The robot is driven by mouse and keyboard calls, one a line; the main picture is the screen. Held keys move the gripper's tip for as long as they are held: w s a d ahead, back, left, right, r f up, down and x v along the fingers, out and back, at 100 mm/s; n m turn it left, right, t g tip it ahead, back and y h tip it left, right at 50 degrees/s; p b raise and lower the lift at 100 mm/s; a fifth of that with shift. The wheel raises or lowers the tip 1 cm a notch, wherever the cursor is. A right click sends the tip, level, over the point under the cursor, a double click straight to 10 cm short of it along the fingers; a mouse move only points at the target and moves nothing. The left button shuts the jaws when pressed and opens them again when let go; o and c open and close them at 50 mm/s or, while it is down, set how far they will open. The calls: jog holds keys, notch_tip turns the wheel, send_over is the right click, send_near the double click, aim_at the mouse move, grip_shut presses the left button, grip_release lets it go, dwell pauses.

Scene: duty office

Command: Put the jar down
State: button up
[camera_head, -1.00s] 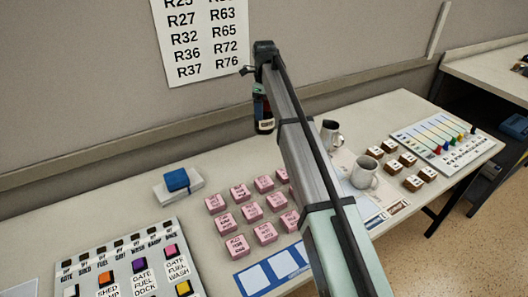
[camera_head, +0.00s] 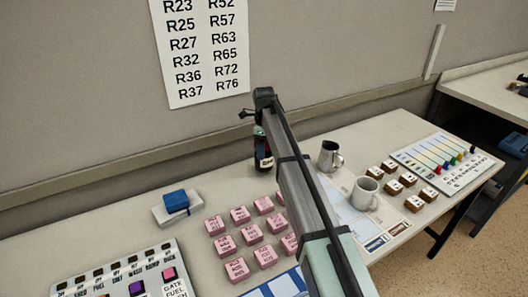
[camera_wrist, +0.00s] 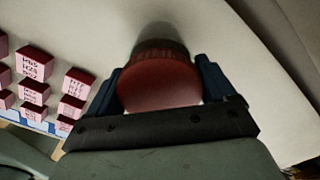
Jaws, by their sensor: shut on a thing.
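The jar (camera_head: 263,155) is dark with a pale label and hangs upright under the end of my arm, at the back of the desk in the head view. In the wrist view its round red lid (camera_wrist: 158,86) faces the camera. My gripper (camera_wrist: 160,76) is shut on the jar, with one dark blue finger on each side of the lid. The jar's base is low over the bare desktop (camera_head: 232,180). I cannot tell whether it touches the surface.
Several pink blocks (camera_head: 250,234) stand in rows in front of the jar. A blue item on a white box (camera_head: 175,203) is to the left. The wall (camera_head: 90,100) is close behind.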

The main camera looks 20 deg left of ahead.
jog(key=shift+f, duration=1.05)
jog(key=shift+f, duration=0.15)
jog(key=o, duration=1.2)
jog(key=shift+o, duration=0.2)
notch_tip(320, 180, up, 12)
jog(key=shift+r, duration=0.15)
